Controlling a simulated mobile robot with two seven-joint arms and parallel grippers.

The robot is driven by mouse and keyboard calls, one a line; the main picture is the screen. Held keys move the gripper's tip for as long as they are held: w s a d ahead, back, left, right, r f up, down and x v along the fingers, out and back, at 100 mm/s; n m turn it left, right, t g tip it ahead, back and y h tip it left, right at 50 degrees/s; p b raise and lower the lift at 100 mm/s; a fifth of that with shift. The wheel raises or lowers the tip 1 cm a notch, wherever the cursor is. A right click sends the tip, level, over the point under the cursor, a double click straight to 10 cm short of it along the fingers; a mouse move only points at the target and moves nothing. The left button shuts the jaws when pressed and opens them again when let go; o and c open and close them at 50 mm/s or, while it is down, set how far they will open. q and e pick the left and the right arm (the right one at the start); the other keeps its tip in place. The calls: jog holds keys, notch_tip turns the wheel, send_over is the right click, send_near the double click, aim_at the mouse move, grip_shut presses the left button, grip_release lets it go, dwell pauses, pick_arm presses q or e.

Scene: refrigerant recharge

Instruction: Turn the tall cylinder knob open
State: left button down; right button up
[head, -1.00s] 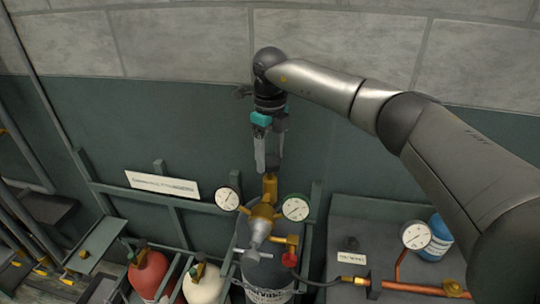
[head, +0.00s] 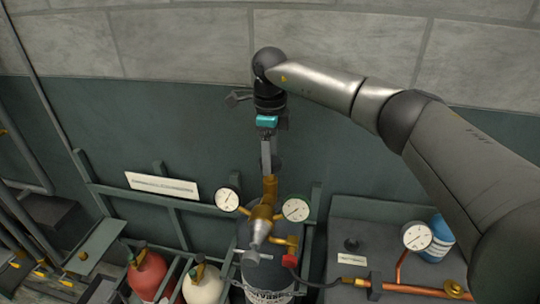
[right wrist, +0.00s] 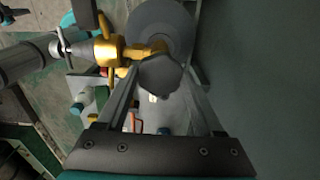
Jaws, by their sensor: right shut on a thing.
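The tall grey cylinder (head: 244,268) stands at lower centre in the head view, with a brass valve and regulator (head: 262,213) on top. A round gauge (head: 228,199) is on the left and another (head: 296,209) on the right. My right gripper (head: 268,168) points down above the brass valve, its fingers around the knob. In the right wrist view, the grey knob (right wrist: 160,76) sits between the two fingertips, and the gripper (right wrist: 160,84) is shut on it. The knob is mostly hidden by the fingers in the head view. My left gripper is not in view.
A red cylinder (head: 148,272) and a cream cylinder (head: 203,286) stand to the left in a green rack. A white sign (head: 162,186) hangs above them. On the right are another gauge (head: 417,236), copper piping (head: 400,268) and a blue bottle (head: 438,240).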

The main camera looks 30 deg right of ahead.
jog(key=shift+r, duration=0.1)
jog(key=o, duration=1.4)
notch_tip(320, 180, up, 15)
jog(key=shift+r+b, duration=0.1)
jog(key=shift+b, duration=0.55)
